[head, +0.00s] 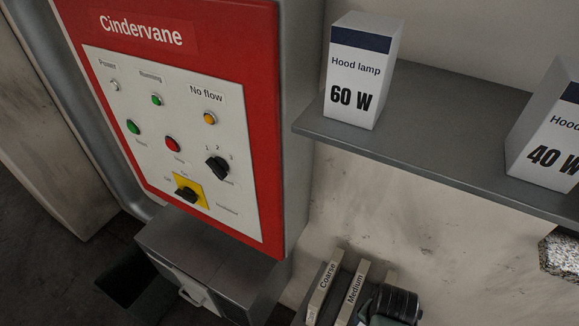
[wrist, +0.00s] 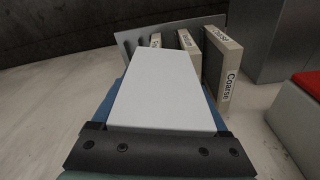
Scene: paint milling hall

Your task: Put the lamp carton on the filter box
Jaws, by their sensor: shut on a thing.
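My gripper (wrist: 167,92) shows in the wrist view, shut on a plain white carton (wrist: 168,75) between its blue fingers. No label shows on the carton's visible face. Upright filter cartridges (wrist: 221,72) marked "Coarse" and "Medium" stand just beyond it. In the head view, the "Coarse" (head: 324,290) and "Medium" (head: 352,290) cartridges stand at the bottom. No box is labelled as the filter box, and I cannot tell whether the container around the cartridges is it. Two white lamp cartons, "60 W" (head: 354,85) and "40 W" (head: 545,150), stand on the shelf.
The grey shelf (head: 430,135) runs along the wall at the right, its edge projecting. A red control panel (head: 255,100) with knobs and buttons stands at the left. A grey box with a latch (head: 200,262) sits below it. Bare pale surface (wrist: 50,95) lies left of my gripper.

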